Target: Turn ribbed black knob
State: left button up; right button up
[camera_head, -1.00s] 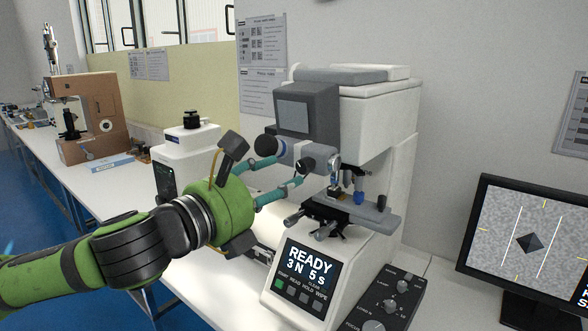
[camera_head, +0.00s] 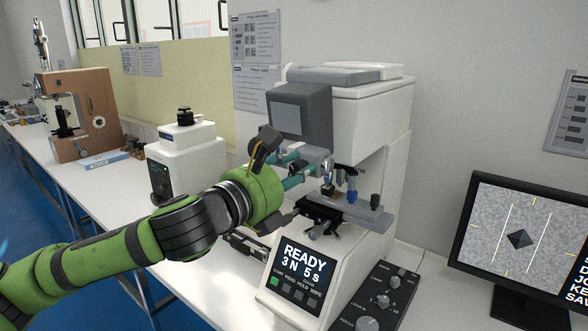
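The white hardness tester (camera_head: 375,130) stands on the bench with a dark grey head (camera_head: 300,108). My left gripper (camera_head: 303,165) is in front of the lower side of this head. Its two teal fingers are apart, with the tips close to the grey part under the head. I cannot tell whether they touch it. The round dark knob at the head's left side is mostly hidden behind the gripper's black bracket. Another black knob (camera_head: 185,117) stands upright on a small white unit (camera_head: 188,150) to the left, clear of the gripper. My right gripper is not in view.
A stage (camera_head: 345,208) projects below the head. A lit READY panel (camera_head: 303,262) is at the tester's front, with a black control box (camera_head: 375,300) to its right. A monitor (camera_head: 520,240) stands at right. A brown tester (camera_head: 80,112) is far left.

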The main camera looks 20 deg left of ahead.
pick_arm(q)
grip_shut()
dwell(0.3)
jog(key=shift+r+n, duration=0.1)
jog(key=shift+n, duration=0.4)
